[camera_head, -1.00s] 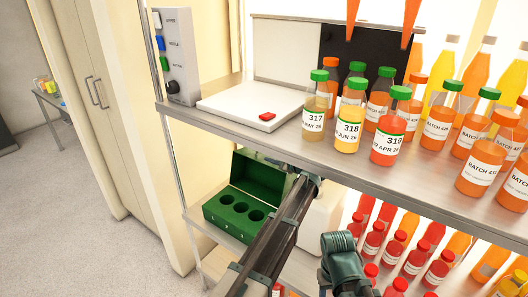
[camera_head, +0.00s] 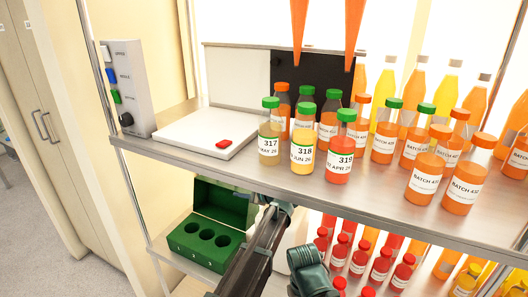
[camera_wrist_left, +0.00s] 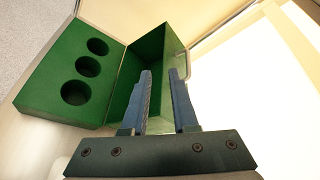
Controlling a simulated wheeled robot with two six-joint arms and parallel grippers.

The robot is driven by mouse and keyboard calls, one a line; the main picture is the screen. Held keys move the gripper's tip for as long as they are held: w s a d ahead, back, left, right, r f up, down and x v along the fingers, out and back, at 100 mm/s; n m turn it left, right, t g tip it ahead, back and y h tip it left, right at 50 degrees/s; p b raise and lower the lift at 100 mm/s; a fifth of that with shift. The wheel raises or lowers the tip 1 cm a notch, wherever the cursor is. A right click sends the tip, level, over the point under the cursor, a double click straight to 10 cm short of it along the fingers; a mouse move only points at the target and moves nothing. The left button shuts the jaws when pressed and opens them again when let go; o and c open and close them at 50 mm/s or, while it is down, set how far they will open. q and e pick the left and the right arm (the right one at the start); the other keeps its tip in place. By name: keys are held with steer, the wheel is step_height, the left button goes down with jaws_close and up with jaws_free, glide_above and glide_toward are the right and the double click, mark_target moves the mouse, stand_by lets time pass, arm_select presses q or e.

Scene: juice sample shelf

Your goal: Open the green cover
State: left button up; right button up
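A green box (camera_head: 198,255) with three round holes in its top stands on the lower shelf. Its green cover (camera_head: 222,202) is hinged up at the back and stands open. In the left wrist view the box (camera_wrist_left: 52,95) lies at the left and the hollow cover (camera_wrist_left: 127,73) stands raised beside it. My left gripper (camera_wrist_left: 160,75) has its two fingers apart, in front of the cover's right part. I cannot tell whether they touch it. In the head view my left gripper (camera_head: 266,200) is by the cover's right side, its fingertips hidden.
The upper shelf (camera_head: 215,172) overhangs the box and holds several juice bottles, a white plate (camera_head: 185,132) with a red piece, and a grey control panel (camera_head: 125,90). Several red bottles (camera_head: 360,262) stand on the lower shelf at the right. A cream cabinet stands left.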

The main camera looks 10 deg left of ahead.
arm_select(q)
steer(key=s+a+f+n+g+h, duration=0.2)
steer(key=s+f+n, duration=0.2)
steer(key=s, duration=0.3)
steer(key=s+a+f+n+g+h, duration=0.2)
steer(key=s+a+f+n, duration=0.1)
steer(key=s+f, duration=0.3)
steer(key=s+d+f+n+g+h, duration=0.1)
steer(key=s+d+f+n+h, duration=0.2)
steer(key=s, duration=0.5)
steer(key=s+d+f+n+g+h, duration=0.1)
steer(key=s+d+n+g+h, duration=0.1)
steer(key=s+n+h, duration=0.45)
steer(key=s+d+r+m+y+p, duration=0.2)
steer(key=s+d+r+p, duration=0.1)
steer(key=d+r+p, duration=0.1)
steer(key=s+d+r+m+g+y+p, duration=0.1)
steer(key=s+d+r+m+p, duration=0.2)
steer(key=d, duration=0.4)
steer(key=shift+s+d+r+y+p, duration=0.2)
steer(key=shift+s+r+y+p, duration=0.15)
steer(key=shift+s+r+p, duration=0.4)
